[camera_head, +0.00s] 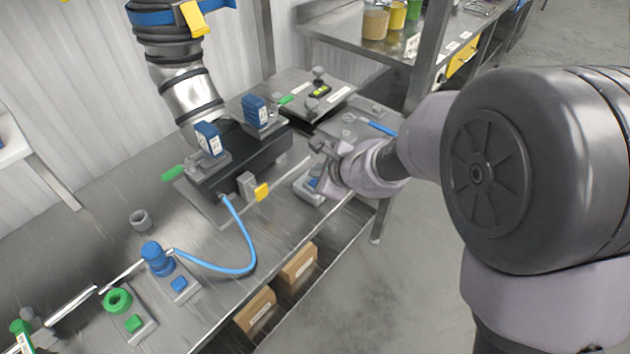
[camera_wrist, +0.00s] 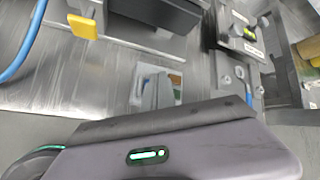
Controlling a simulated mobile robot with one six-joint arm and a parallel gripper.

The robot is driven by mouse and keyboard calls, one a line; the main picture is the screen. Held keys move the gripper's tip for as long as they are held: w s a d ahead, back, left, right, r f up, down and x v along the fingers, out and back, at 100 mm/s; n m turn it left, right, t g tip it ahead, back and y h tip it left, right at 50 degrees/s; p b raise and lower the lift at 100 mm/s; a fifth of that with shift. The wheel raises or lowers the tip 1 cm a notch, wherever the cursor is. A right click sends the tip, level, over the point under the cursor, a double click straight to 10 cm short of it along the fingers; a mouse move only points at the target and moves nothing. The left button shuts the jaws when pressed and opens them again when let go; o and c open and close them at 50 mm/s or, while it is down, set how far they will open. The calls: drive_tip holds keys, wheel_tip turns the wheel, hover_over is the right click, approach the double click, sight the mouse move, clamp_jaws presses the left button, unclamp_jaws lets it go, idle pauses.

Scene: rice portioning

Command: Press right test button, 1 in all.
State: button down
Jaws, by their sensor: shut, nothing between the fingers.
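A small grey box with a blue button (camera_head: 313,183) sits near the front edge of the steel bench, right of the black fixture; I take it for the right test button. My gripper (camera_head: 322,162) is shut and empty, and in the head view it overlaps the box's right side. I cannot tell whether it touches the button.
A black fixture (camera_head: 240,158) with two blue-topped clamps stands left of my gripper. A yellow tab (camera_head: 262,192) is at its front. A blue hose (camera_head: 240,235) runs to a blue knob (camera_head: 155,257). A green button (camera_head: 134,324) is at lower left. Cardboard boxes (camera_head: 298,264) sit below.

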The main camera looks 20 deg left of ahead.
drive_tip(key=shift+f, duration=0.1)
drive_tip(key=shift+f+b, duration=0.35)
drive_tip(key=shift+b, duration=0.25)
drive_tip(key=shift+f+b, duration=0.5)
drive_tip(key=shift+b, duration=0.1)
idle(0.5)
drive_tip(key=shift+r, duration=0.15)
drive_tip(key=shift+r+p, duration=0.75)
drive_tip(key=shift+r, duration=0.05)
